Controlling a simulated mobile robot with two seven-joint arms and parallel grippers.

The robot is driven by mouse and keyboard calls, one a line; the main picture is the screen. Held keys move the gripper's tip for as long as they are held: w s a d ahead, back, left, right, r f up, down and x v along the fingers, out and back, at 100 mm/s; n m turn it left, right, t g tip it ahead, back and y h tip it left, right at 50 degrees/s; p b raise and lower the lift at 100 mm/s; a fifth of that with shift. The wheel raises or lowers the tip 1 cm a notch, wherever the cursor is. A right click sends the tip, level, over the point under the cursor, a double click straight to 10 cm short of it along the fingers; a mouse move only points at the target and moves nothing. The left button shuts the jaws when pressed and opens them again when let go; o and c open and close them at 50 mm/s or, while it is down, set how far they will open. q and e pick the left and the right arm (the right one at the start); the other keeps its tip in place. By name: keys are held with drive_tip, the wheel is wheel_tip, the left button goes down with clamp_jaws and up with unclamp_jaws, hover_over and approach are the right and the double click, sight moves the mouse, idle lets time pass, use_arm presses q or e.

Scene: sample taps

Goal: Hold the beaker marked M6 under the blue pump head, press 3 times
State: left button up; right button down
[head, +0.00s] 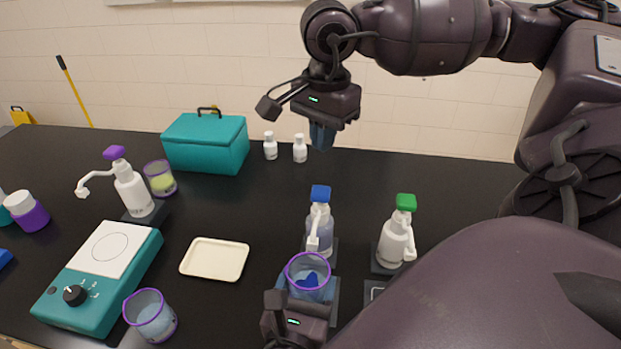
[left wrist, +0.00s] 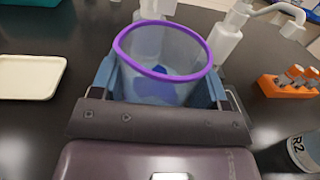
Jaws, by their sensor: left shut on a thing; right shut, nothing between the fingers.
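A clear beaker with a purple rim (head: 308,272) is held upright by my left gripper (head: 303,291), its fingers on either side of the beaker wall. It also shows in the left wrist view (left wrist: 163,55), with some blue inside; no marking is readable on it. The pump bottle with the blue head (head: 320,194) stands just behind, its white spout reaching down toward the beaker's back rim. My right gripper (head: 322,137) is shut and empty, pointing down well above the blue pump head.
A green-headed pump bottle (head: 397,235) stands to the right, a purple-headed one (head: 130,187) to the left. A cream tray (head: 215,259), teal hotplate (head: 98,278) and another purple-rimmed beaker (head: 150,315) lie left. An orange rack (left wrist: 290,85) shows in the left wrist view.

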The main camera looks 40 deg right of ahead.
use_arm(q)
drive_tip(key=shift+s+p+v, duration=0.25)
drive_tip(key=shift+p+v, duration=0.6)
drive_tip(key=shift+v, duration=2.35)
drive_tip(key=shift+s, duration=0.15)
